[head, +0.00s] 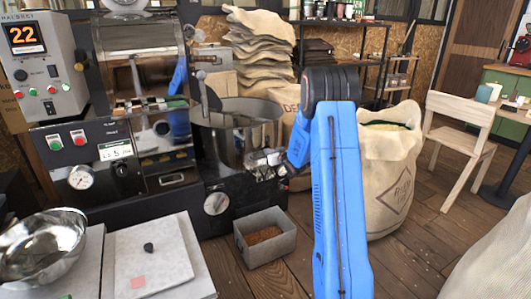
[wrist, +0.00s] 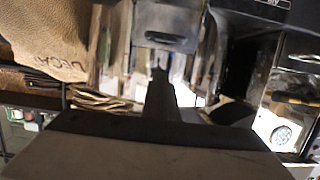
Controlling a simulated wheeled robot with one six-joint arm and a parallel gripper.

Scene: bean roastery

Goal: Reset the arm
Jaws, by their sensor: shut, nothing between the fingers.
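My gripper (wrist: 160,75) shows in the wrist view as dark fingers closed together, with nothing between them. In the head view my blue arm rises through the middle and bends left at a dark joint. Its end points toward the front of the roasting machine (head: 98,150), beside the round cooling drum (head: 240,130). There the gripper is hard to tell apart from the metal parts behind it. The wrist view shows blurred metal machine parts past the fingertips and a sack with dark lettering (wrist: 50,45) at upper left.
A grey bin with brown contents (head: 268,245) stands on the floor below the machine. An open burlap sack (head: 388,180) stands right of my arm, with a wooden chair (head: 460,140) beyond. A steel bowl (head: 42,250) and a pale board (head: 150,260) are at lower left.

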